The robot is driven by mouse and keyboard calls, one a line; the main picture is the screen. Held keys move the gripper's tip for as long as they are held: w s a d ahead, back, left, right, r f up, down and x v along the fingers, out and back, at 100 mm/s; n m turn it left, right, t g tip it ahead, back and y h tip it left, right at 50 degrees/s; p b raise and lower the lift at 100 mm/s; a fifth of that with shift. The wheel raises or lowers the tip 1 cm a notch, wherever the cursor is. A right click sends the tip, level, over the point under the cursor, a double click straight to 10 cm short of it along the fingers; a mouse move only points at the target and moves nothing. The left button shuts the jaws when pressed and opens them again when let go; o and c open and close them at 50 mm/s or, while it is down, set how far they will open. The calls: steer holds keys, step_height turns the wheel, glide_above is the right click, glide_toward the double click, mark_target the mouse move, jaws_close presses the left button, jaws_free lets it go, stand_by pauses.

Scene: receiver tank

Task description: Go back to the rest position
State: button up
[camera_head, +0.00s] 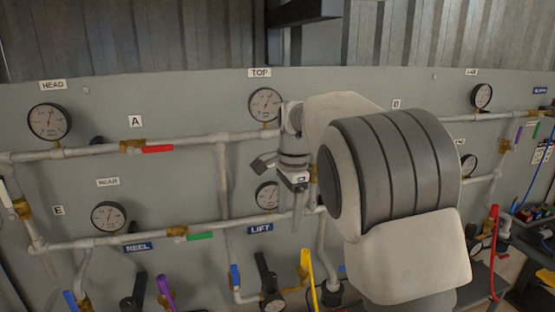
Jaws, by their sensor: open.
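My gripper (264,166) is left of the picture's middle, at the end of my white and grey arm, in front of the grey panel (185,105). Its dark fingers point left and it looks empty. It is between the TOP gauge (265,104) above and the LIFT gauge (267,195) below, which it partly covers. I cannot tell whether it touches any pipe. My arm fills the right middle and hides part of the panel.
Pale pipes run across the panel. Valves have a red handle (157,149), a green handle (199,236), a purple handle (164,292) and a yellow handle (308,278). The HEAD gauge (49,121) is upper left. A red upright handle (494,225) and blue hose are at right.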

steer(key=s+d+r+n+t, duration=0.1)
steer(key=s+d+r+n, duration=0.15)
steer(key=s, duration=0.45)
steer(key=s+d+r+n+t, duration=0.1)
steer(key=s+d+r+n, duration=0.2)
steer(key=s, duration=0.4)
steer(key=s+d+r+n+t, duration=0.1)
steer(key=s+d+n, duration=0.25)
steer(key=s, duration=0.35)
steer(key=s+d+f+n+t, duration=0.2)
steer(key=s+d+f+n, duration=0.1)
steer(key=s, duration=0.5)
steer(key=shift+s+f+n+h, duration=0.3)
steer(key=shift+f+n, duration=0.3)
steer(key=shift+f, duration=0.05)
stand_by(0.4)
